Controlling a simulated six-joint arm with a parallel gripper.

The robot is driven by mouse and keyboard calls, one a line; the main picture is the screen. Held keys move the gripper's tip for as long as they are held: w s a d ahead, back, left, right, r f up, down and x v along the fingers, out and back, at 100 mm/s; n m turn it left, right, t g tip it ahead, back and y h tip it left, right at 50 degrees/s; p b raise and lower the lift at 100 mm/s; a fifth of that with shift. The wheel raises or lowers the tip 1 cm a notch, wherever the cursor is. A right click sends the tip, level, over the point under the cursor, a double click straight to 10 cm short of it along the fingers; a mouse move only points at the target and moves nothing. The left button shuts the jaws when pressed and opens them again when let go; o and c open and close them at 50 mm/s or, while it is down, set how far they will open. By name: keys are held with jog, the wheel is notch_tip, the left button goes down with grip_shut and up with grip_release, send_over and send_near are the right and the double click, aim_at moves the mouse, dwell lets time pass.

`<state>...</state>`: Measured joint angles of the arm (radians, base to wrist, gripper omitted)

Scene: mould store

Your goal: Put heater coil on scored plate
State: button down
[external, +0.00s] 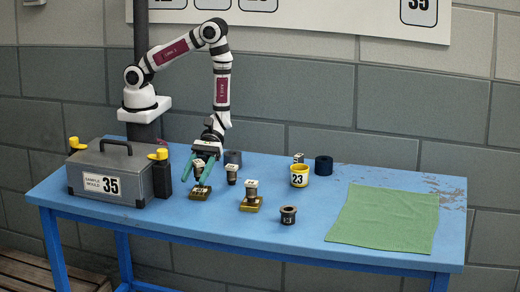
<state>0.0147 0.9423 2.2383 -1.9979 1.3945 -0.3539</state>
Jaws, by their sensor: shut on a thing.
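My gripper (197,173), with teal fingers, points down at the left-middle of the blue table. It is shut on a small brownish-grey piece (198,167) with a pale top, which seems to be the heater coil; the fingers partly hide it. Just below is a small brass-and-dark plate (201,191) with a pale mark, perhaps the scored plate. I cannot tell whether the held piece touches it. A second brass-coloured plate (251,206) to the right bears a grey-brown piece (251,190). The scoring is too small to make out.
A grey case (110,172) marked 35 stands at left. Close right of my gripper are a small tagged piece (231,174) and a dark cylinder (233,157). Further right are a yellow cup (299,178), a dark blue ring (323,166), a dark spool (288,216) and a flat green cloth (383,218).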

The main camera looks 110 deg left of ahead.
aim_at(197, 194)
jog(key=shift+f, duration=1.45)
jog(key=shift+f, duration=0.25)
jog(key=shift+c, duration=1.4)
grip_release()
